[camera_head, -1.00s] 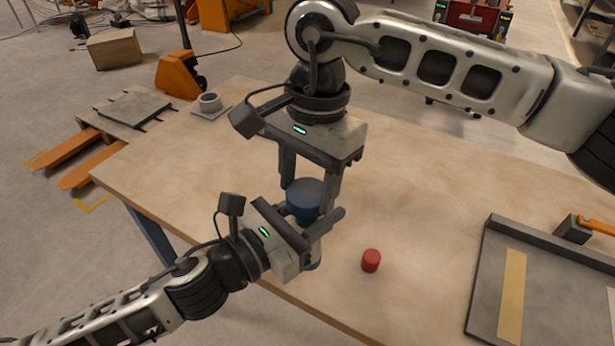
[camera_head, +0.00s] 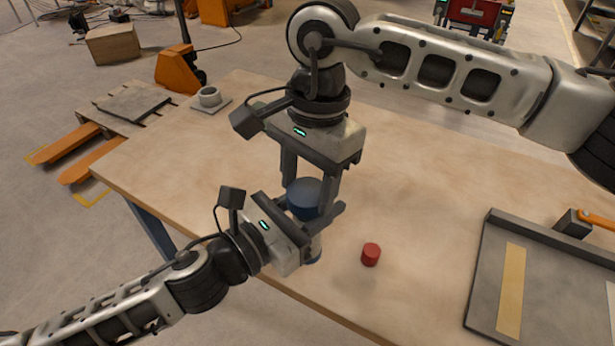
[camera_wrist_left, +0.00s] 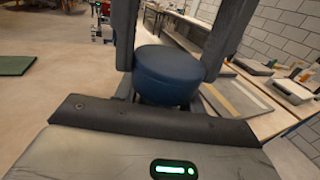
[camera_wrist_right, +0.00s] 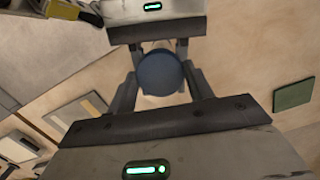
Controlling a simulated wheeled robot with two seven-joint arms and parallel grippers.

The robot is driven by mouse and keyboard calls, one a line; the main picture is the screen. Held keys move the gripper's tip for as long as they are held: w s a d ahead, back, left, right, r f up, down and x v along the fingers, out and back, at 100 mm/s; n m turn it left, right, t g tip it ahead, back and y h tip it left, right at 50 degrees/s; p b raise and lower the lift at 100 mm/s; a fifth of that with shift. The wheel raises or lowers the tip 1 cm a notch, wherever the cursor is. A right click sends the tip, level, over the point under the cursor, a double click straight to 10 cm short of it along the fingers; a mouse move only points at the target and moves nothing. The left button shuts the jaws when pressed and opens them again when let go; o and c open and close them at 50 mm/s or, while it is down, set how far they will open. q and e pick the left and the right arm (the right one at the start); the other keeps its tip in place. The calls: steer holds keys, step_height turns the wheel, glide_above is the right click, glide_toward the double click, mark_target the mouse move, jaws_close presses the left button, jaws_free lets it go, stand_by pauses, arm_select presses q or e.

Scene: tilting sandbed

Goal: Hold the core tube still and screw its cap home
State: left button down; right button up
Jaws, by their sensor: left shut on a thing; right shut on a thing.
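The blue cap (camera_head: 305,194) sits between the fingers of my right gripper (camera_head: 308,188), which reaches down from above and is shut on it. My left gripper (camera_head: 318,222) comes in from the left, just below the cap, and is shut around the core tube (camera_head: 315,251). The tube is mostly hidden by the left gripper; a little of its lower end shows near the table's front edge. The cap also shows between dark fingers in the left wrist view (camera_wrist_left: 168,75) and in the right wrist view (camera_wrist_right: 160,73). Cap and tube look in line; the joint between them is hidden.
A small red cylinder (camera_head: 371,254) stands on the wooden table (camera_head: 420,200) right of the grippers. A grey tray (camera_head: 482,275) lies at the right. The table between is clear.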

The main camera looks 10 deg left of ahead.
steer(key=m, duration=0.3)
steer(key=shift+m, duration=0.4)
steer(key=m, duration=0.3)
steer(key=m+t, duration=0.1)
steer(key=m, duration=0.2)
steer(key=shift+y, duration=0.3)
steer(key=o, duration=0.9)
steer(key=shift+r, duration=2.3)
